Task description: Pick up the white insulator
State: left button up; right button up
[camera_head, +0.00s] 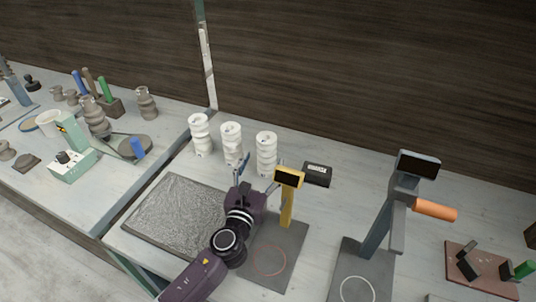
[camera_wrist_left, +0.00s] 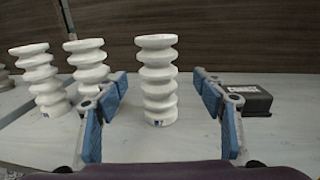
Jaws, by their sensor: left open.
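Three white ribbed insulators stand upright in a row at the back of the table in the head view: a left one (camera_head: 200,135), a middle one (camera_head: 231,146) and a right one (camera_head: 266,153). My left gripper (camera_head: 241,162) is open and empty in front of the row, near the middle and right ones. In the left wrist view the right insulator (camera_wrist_left: 157,82) shows between the open blue-padded fingers (camera_wrist_left: 160,112), apparently beyond their tips. The middle insulator (camera_wrist_left: 88,64) is partly hidden by the left finger. The left insulator (camera_wrist_left: 38,80) is farther left. My right gripper is not in view.
A black box (camera_head: 317,174) lies right of the insulators. A yellow-topped post (camera_head: 288,195) stands close beside my left gripper. A grey textured slab (camera_head: 172,215) lies to the left. A press with an orange handle (camera_head: 434,210) stands at right.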

aim_at(264, 158)
pick_arm(q)
jog(key=x, duration=0.5)
jog(key=shift+w+f, duration=0.2)
jog(key=shift+w, duration=0.2)
grip_shut()
jog(key=shift+r, duration=0.1)
